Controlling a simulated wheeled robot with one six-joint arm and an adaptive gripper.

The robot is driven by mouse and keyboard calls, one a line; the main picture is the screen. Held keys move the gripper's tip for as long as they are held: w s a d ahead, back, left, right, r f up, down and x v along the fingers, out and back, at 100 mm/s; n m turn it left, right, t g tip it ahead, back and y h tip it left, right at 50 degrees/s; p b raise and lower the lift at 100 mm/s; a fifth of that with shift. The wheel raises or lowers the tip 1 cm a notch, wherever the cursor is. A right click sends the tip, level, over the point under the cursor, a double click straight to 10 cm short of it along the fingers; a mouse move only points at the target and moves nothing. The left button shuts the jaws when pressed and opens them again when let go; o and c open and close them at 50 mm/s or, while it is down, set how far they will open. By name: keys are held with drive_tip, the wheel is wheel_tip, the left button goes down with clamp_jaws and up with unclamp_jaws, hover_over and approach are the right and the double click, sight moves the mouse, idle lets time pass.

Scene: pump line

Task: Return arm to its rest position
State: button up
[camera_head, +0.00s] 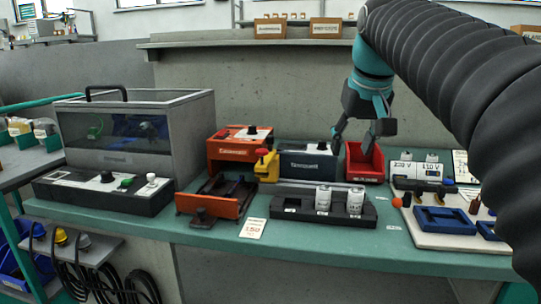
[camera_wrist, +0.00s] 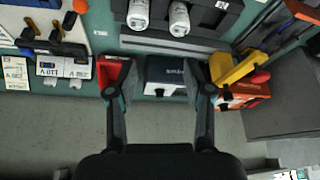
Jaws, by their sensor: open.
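My gripper (camera_head: 357,137) hangs above the back of the green bench, between a dark blue box and a red bin. Its fingers are apart and nothing is between them. In the wrist view my gripper (camera_wrist: 160,92) also shows open, with the two fingers over the bench's back edge and the dark blue box (camera_wrist: 166,72) beyond them. My arm comes in from the right of the head view, a thick black ribbed sleeve with a teal wrist.
The red bin (camera_head: 364,163), dark blue box (camera_head: 309,163) and orange box (camera_head: 238,148) stand along the bench's back. Two white cylinders sit in a black rack (camera_head: 283,207) in front. A clear-lidded case (camera_head: 190,137) stands left. A tool board (camera_head: 462,238) lies right. A shelf (camera_head: 190,43) runs behind.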

drive_tip(key=s+f, duration=1)
drive_tip(key=f, duration=0.3)
drive_tip(key=s+f, duration=1.1)
drive_tip(key=f, duration=0.2)
drive_tip(key=shift+d+f+m+t, duration=0.15)
drive_tip(key=shift+f+m+t, duration=0.15)
drive_tip(key=shift+t, duration=0.1)
